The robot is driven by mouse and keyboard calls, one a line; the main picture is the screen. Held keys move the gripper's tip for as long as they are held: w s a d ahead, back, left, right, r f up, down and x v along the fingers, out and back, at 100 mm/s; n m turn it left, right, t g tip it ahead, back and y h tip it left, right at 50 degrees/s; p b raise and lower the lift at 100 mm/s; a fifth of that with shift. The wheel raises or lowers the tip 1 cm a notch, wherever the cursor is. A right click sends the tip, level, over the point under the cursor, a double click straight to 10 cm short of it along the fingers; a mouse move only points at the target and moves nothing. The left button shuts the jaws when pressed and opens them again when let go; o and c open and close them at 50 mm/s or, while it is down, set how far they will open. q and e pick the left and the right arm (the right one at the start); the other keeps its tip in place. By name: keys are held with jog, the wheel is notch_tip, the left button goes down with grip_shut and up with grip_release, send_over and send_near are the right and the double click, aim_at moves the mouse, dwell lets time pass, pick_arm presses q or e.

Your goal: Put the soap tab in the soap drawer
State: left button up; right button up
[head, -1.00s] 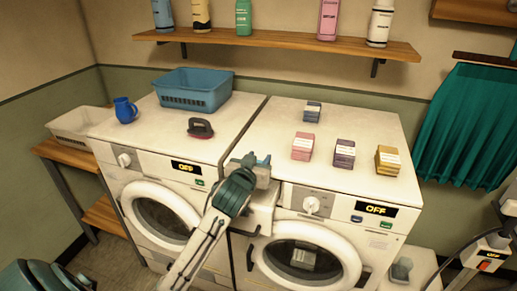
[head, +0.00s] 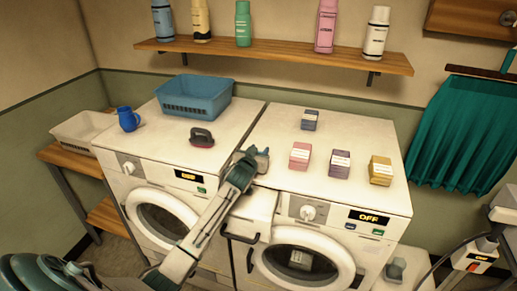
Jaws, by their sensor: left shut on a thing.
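My left gripper (head: 252,157) is over the front left corner of the right washer's top. It is shut on a small grey-blue piece, which looks like the soap tab (head: 263,162); the fingers hide part of it. The white soap drawer (head: 255,207) stands pulled out at the upper left of the right washer's front, below and in front of the gripper. My left forearm covers part of the drawer's left side, and the inside of the drawer is hard to see. My right gripper is not in view.
The right washer's top (head: 350,130) carries a dark blue box (head: 310,120), a pink box (head: 300,156), a purple box (head: 339,164) and a yellow box (head: 381,171). A blue basket (head: 194,97), a blue jug (head: 128,119) and a dark brush (head: 202,138) stand on the left washer.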

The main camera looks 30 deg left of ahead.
pick_arm(q)
jog(key=shift+w+f, duration=0.2)
jog(key=shift+f, duration=0.3)
jog(key=shift+s+f, duration=0.1)
jog(key=shift+f, duration=0.05)
jog(key=o, duration=0.9)
jog(key=shift+o, duration=0.2)
